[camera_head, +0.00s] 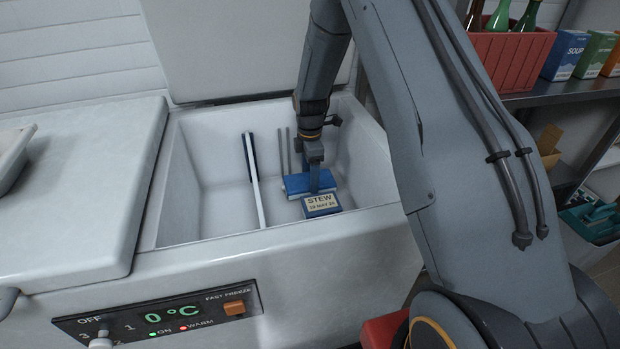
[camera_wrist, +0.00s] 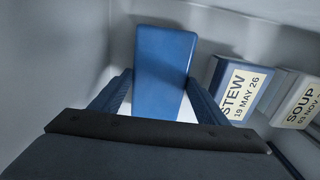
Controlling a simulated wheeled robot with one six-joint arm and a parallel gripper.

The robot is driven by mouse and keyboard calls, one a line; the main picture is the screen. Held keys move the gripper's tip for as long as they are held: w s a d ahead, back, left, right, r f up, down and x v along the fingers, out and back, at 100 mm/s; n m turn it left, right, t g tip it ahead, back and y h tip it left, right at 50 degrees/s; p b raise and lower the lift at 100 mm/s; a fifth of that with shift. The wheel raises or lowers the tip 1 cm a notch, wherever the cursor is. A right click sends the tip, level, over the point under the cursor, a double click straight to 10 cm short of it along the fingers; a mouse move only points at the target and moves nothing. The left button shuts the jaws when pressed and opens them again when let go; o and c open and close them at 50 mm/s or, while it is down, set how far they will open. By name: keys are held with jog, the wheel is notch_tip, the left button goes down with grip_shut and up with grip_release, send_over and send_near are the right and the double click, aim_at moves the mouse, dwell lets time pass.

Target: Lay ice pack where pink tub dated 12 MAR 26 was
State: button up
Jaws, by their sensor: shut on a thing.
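My gripper (camera_head: 314,180) is down inside the right part of the open chest freezer (camera_head: 205,215). It is shut on a blue ice pack (camera_head: 297,184), a flat block with a white side. In the wrist view the ice pack (camera_wrist: 165,65) sits between the two fingers (camera_wrist: 157,92). A blue tub labelled STEW, 19 MAY 26 (camera_head: 321,204) is just in front of the pack; it also shows in the wrist view (camera_wrist: 238,88). No pink tub shows in either view. Whether the pack touches the freezer floor, I cannot tell.
A thin upright divider (camera_head: 255,180) splits the freezer, and the space left of it looks empty. A white tub labelled SOUP (camera_wrist: 297,105) is beside the stew tub. The lid (camera_head: 240,50) stands open behind. A shelf with a red crate (camera_head: 500,60) is at the right.

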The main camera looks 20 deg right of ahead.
jog(key=shift+f, duration=0.55)
jog(key=shift+f, duration=0.1)
jog(key=o, duration=1.3)
jog(key=shift+o, duration=0.2)
notch_tip(320, 180, up, 12)
